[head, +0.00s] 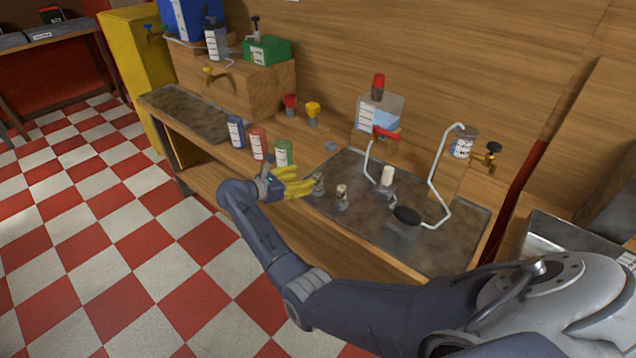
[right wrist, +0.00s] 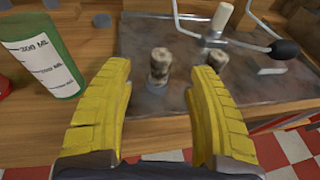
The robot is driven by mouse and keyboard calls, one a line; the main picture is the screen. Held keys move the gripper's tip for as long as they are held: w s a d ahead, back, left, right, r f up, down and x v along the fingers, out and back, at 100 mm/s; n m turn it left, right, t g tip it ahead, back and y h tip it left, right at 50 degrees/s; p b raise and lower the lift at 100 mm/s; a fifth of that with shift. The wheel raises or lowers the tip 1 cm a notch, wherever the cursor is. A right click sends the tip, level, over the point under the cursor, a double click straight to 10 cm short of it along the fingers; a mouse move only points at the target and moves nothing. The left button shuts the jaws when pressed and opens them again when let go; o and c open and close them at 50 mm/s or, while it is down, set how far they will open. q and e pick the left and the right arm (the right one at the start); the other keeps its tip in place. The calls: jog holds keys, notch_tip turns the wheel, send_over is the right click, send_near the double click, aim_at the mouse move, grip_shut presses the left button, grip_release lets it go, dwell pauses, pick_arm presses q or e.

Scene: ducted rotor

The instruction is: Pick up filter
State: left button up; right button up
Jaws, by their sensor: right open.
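Two small grey-brown, worn-looking cylinders that may be the filter stand near the front left of the dark metal tray. One cylinder (head: 318,184) is right by my fingertips, and the other (head: 341,197) is a little to its right. In the right wrist view the first cylinder (right wrist: 159,66) lies ahead, between the line of my fingers, and the second cylinder (right wrist: 218,61) is beyond the right finger. My right gripper (head: 305,184) has yellow fingers, which are open and empty in the right wrist view (right wrist: 158,85). My left gripper is not in view.
The metal tray (head: 455,240) also holds white bent tubing (head: 437,165) and a black oval knob (head: 407,216). A green bottle (head: 283,153), a red bottle (head: 258,144) and a blue bottle (head: 235,133) stand left of it. A brass tap (head: 488,159) sits behind right.

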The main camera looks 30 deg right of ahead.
aim_at(314, 177)
jog(key=shift+d+f, duration=0.3)
jog(key=shift+d, duration=0.3)
jog(key=shift+x, duration=3)
grip_shut()
